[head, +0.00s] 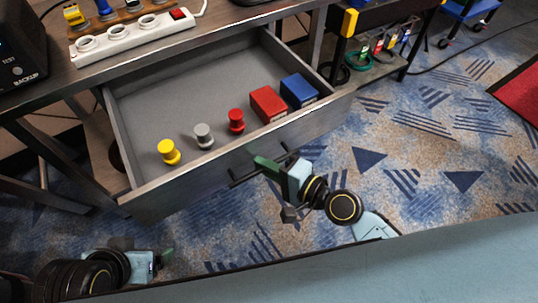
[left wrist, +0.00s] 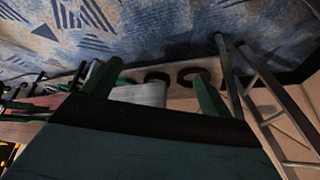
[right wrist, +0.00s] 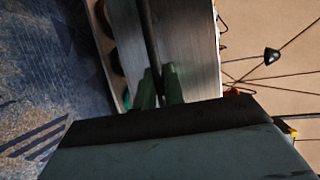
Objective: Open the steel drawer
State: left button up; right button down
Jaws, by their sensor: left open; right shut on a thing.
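The steel drawer (head: 190,193) is pulled well out from under the desk in the head view, with its grey inside showing. Its dark bar handle (head: 240,178) runs along the front. My right gripper (head: 266,166) is shut on the handle, coming from the front right. In the right wrist view, the green fingers (right wrist: 159,88) are close together at the dark handle bar (right wrist: 150,35), beside the brushed drawer front (right wrist: 188,45). My left gripper (head: 165,254) is low at the left, away from the drawer. In the left wrist view its fingers (left wrist: 155,88) are spread and empty.
In the drawer lie a yellow piece (head: 168,152), grey piece (head: 203,136), red piece (head: 236,121), red box (head: 267,104) and blue box (head: 298,91). A white power strip (head: 130,36) lies on the desk (head: 40,78). Patterned carpet (head: 430,150) is open at the right.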

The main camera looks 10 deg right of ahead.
pick_arm(q)
jog(key=shift+w+d, duration=0.1)
jog(key=shift+d, duration=0.05)
pick_arm(e)
jog(key=shift+s+d, duration=0.1)
jog(key=shift+s, duration=0.05)
jog(key=c, duration=1.5)
grip_release()
jog(key=shift+s+d, duration=0.1)
pick_arm(q)
jog(key=shift+w+d+r+t+b, duration=0.1)
jog(key=shift+w+d+r+t, duration=0.15)
jog(key=shift+w, duration=0.2)
jog(key=shift+w+d+r+t+b, duration=0.1)
jog(key=shift+w+t, duration=0.25)
jog(key=shift+w, duration=0.05)
jog(key=shift+w+d+r+t+b, duration=0.1)
jog(key=shift+w+d+r+t, duration=0.15)
jog(key=shift+w, duration=0.2)
pick_arm(e)
jog(key=v, duration=0.7)
pick_arm(q)
jog(key=shift+a+f, duration=0.1)
pick_arm(e)
jog(key=shift+r, duration=0.15)
